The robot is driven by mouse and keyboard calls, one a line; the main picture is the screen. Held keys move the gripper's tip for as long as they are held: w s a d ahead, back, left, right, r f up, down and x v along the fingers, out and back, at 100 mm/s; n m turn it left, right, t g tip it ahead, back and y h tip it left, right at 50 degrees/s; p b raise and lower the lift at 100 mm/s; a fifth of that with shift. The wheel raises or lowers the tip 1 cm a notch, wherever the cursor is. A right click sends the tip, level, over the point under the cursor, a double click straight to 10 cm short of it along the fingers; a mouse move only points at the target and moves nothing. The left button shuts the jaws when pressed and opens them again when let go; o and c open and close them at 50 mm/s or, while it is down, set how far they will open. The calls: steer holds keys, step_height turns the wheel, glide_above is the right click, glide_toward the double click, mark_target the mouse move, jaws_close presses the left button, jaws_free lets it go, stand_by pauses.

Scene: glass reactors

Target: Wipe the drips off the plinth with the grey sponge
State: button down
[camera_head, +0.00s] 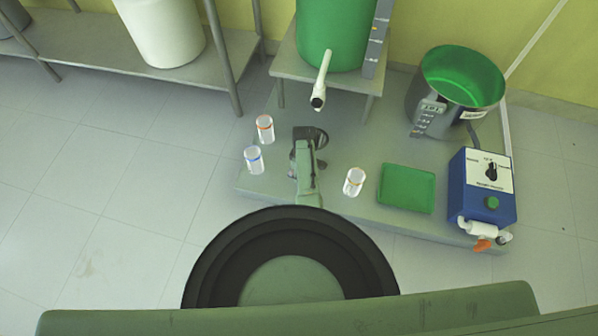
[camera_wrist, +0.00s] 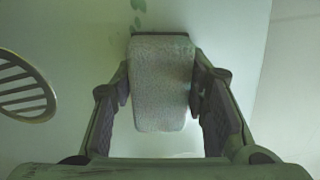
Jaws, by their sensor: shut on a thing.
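My gripper (camera_wrist: 160,82) is shut on the grey sponge (camera_wrist: 162,105), a pale speckled block between its two fingers in the wrist view. In the head view my gripper (camera_head: 308,148) is over the plinth (camera_head: 345,130), below the white spout, and hides the sponge. Green drips (camera_wrist: 138,21) lie on the pale plinth surface just beyond the sponge's far edge in the wrist view. I cannot tell whether the sponge touches the plinth. The drips cannot be made out in the head view.
Beakers with orange (camera_head: 265,129), blue (camera_head: 254,160) and yellow (camera_head: 355,182) bands stand near my gripper. A green tray (camera_head: 407,188), blue control box (camera_head: 483,190) and metal pot (camera_head: 425,100) are right. The green tank's spout (camera_head: 322,78) overhangs. A slotted round thing (camera_wrist: 25,88) is left.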

mark_target(291, 170)
steer(key=shift+s+d+f+p, duration=0.15)
steer(key=shift+s+d, duration=0.25)
steer(key=shift+d, duration=0.8)
steer(key=shift+s+d+p, duration=0.2)
steer(key=shift+s+d, duration=0.25)
steer(key=shift+d, duration=0.8)
steer(key=shift+s+d+f+p, duration=0.15)
steer(key=shift+s+d, duration=0.25)
steer(key=shift+d, duration=0.8)
steer(key=shift+r, duration=0.15)
steer(key=shift+a, duration=0.1)
steer(key=shift+w+a, duration=0.25)
steer(key=shift+a, duration=0.45)
steer(key=shift+w+a, duration=0.2)
steer(key=shift+a, duration=0.55)
steer(key=shift+w+a, duration=0.25)
steer(key=shift+a, duration=0.45)
steer(key=shift+w+a, duration=0.3)
steer(key=shift+a, duration=0.55)
steer(key=shift+w+a, duration=0.3)
steer(key=shift+a, duration=0.55)
steer(key=shift+w+a+b, duration=0.3)
steer(key=shift+a+b, duration=0.05)
steer(key=shift+a, duration=0.55)
steer(key=shift+w+a+b, duration=0.25)
steer(key=shift+a+b, duration=0.1)
steer(key=shift+a, duration=0.55)
